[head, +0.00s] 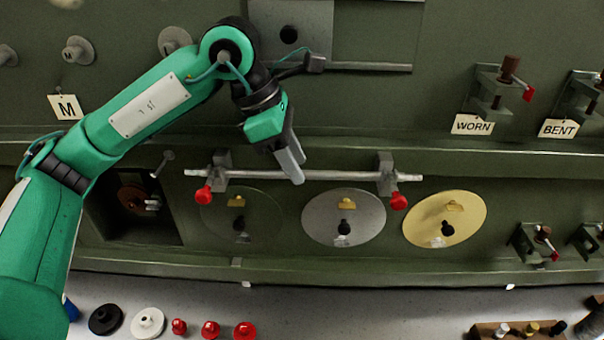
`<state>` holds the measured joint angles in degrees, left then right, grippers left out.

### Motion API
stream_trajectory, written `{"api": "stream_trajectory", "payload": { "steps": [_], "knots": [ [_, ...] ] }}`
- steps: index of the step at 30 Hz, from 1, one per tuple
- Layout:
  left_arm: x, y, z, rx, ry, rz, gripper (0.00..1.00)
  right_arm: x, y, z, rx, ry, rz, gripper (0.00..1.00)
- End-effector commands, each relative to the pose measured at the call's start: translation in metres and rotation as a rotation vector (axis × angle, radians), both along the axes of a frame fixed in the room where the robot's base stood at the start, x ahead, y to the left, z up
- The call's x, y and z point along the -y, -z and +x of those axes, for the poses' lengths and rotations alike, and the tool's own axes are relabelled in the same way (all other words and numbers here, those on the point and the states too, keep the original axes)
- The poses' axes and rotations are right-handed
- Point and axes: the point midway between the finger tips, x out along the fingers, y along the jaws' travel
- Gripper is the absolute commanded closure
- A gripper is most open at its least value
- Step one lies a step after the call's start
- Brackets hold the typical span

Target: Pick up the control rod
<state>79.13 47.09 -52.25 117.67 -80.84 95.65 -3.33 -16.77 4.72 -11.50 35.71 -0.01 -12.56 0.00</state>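The control rod (338,175) is a long silver bar. It lies level across two grey brackets on the green panel, with a red knob (204,195) below its left end and another red knob (399,202) below its right end. My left gripper (294,172) reaches down from above, and its fingers overlap the rod left of its middle. From this angle I cannot tell whether the fingers touch the rod, or how far apart they are. My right gripper is not in view.
Below the rod are a green disc, a grey disc (364,232) and a gold disc (465,230). Clamps tagged WORN (472,125) and BENT (558,129) are at right. An open recess (112,235) is at left. Knobs and washers lie on the bench (350,310) in front.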

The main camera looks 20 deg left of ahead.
Motion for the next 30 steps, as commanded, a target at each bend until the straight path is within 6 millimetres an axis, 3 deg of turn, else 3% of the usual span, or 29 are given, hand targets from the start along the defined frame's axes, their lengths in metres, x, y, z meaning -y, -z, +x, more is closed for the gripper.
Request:
{"api": "stream_trajectory", "payload": {
  "steps": [8,14,24,30],
  "knots": [
    [0.003,0.006,0.0,0.0,0.0,-0.001,0.63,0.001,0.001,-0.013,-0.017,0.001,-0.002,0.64],
    [0.003,0.006,0.0,0.0,0.0,-0.001,1.0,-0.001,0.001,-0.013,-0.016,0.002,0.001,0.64],
    [0.002,0.004,0.001,0.0,0.0,-0.001,1.0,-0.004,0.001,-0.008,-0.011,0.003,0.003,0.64],
    [-0.001,-0.01,0.0,0.002,-0.001,0.0,1.0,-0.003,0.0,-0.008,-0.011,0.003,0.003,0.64]
  ]
}}
